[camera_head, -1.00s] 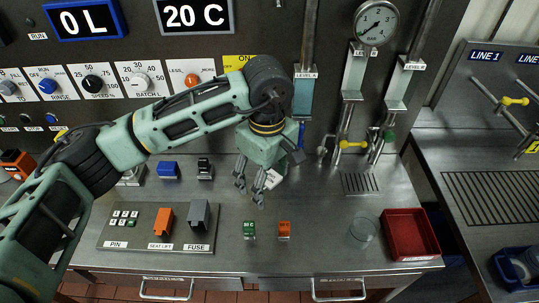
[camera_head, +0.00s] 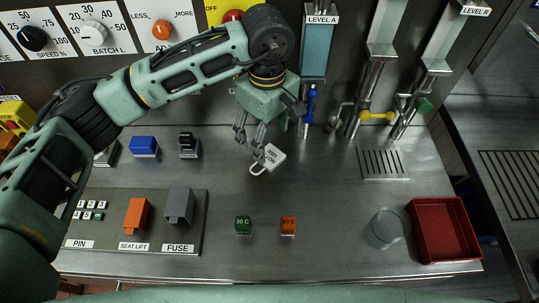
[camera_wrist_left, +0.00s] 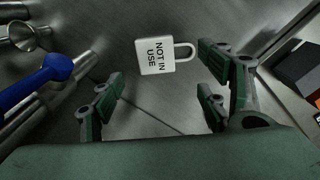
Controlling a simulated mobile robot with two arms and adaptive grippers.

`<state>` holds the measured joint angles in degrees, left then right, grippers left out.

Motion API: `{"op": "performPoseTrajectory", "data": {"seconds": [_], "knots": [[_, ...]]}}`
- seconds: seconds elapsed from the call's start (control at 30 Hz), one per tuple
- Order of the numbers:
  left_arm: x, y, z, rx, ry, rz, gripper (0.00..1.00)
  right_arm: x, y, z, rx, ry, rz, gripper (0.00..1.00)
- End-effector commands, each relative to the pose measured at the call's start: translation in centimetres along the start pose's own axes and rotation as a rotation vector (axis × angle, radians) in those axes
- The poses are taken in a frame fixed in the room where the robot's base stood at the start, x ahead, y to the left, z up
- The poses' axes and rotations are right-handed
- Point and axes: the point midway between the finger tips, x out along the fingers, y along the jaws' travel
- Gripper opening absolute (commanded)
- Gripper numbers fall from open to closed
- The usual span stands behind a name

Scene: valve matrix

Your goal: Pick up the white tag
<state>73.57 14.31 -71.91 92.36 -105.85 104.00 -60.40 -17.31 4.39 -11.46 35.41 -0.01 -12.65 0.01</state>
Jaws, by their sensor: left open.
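The white tag (camera_head: 272,157) is padlock-shaped, with a loop at one end. It lies on the steel bench in front of the back panel. In the left wrist view the tag (camera_wrist_left: 154,56) reads "NOT IN USE", and its loop points right. My left gripper (camera_head: 248,150) is open and empty, pointing down just left of the tag in the head view. In the left wrist view the open fingers (camera_wrist_left: 160,100) are spread below the tag, with the tag beyond them and not between their tips. My right gripper is not in view.
A glass (camera_head: 385,229) and a red tray (camera_head: 443,257) are at right. A blue-handled valve (camera_head: 310,103) rises behind the tag. The bench around the tag is clear.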

Motion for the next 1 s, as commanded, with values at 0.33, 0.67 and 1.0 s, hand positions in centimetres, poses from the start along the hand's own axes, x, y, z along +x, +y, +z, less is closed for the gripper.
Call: {"op": "performPoseTrajectory", "data": {"seconds": [0.33, 0.67, 1.0], "knots": [[3.8, 0.4, 0.2, -0.001, -0.004, -0.006, 0.69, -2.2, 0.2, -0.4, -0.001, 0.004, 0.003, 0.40], [7.3, 0.7, 0.1, 0.001, 0.000, -0.002, 0.69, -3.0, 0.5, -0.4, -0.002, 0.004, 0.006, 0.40], [7.3, 0.8, 0.1, 0.001, 0.000, -0.001, 0.54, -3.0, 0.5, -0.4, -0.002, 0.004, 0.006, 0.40]]}}
